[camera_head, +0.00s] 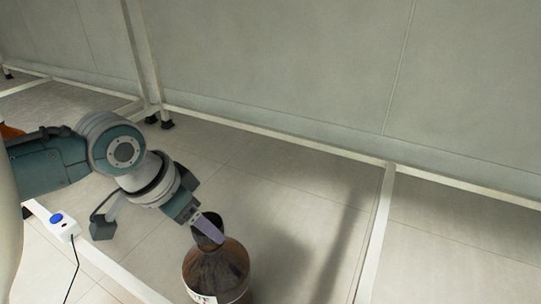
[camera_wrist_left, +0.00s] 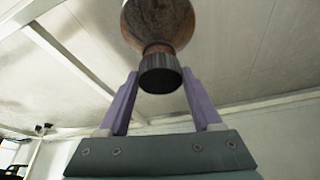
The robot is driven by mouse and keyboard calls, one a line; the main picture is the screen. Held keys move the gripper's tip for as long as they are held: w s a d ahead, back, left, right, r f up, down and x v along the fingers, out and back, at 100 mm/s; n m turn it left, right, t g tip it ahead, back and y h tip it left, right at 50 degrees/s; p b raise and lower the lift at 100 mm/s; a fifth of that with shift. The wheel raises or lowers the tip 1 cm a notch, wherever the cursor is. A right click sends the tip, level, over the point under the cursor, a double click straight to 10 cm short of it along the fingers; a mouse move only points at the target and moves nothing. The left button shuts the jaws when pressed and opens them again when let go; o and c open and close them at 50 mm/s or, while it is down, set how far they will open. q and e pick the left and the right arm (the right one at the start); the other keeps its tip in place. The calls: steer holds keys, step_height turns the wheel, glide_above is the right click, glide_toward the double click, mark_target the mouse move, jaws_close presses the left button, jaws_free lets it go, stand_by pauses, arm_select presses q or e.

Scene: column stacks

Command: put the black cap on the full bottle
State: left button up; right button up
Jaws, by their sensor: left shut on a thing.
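The black cap (camera_wrist_left: 160,75) is ridged and sits between the two purple fingers of my left gripper (camera_wrist_left: 163,80), which is shut on it. In the head view the black cap (camera_head: 207,224) shows behind a finger of the left gripper (camera_head: 209,230), at the top of the brown bottle (camera_head: 217,270). The bottle stands upright at the bottom of the view, with a white label low on its side. In the wrist view the bottle (camera_wrist_left: 160,20) is in line with the cap, its neck meeting it; I cannot tell how firmly the cap sits. My right gripper is not in view.
A white power strip (camera_head: 62,228) with a blue button and black cable is at the left. White frame bars (camera_head: 378,235) run near the bottle and along the wall (camera_head: 290,60). An orange thing (camera_head: 8,131) shows at the left edge. The area right of the bottle is clear.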

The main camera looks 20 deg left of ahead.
arm_select(q)
steer(key=shift+p, duration=0.3)
steer(key=shift+f+b, duration=0.35)
steer(key=shift+f, duration=0.5)
stand_by(1.3)
steer(key=o, duration=1.4)
steer(key=shift+c, duration=0.2)
steer(key=p+v, duration=0.9)
steer(key=v, duration=0.1)
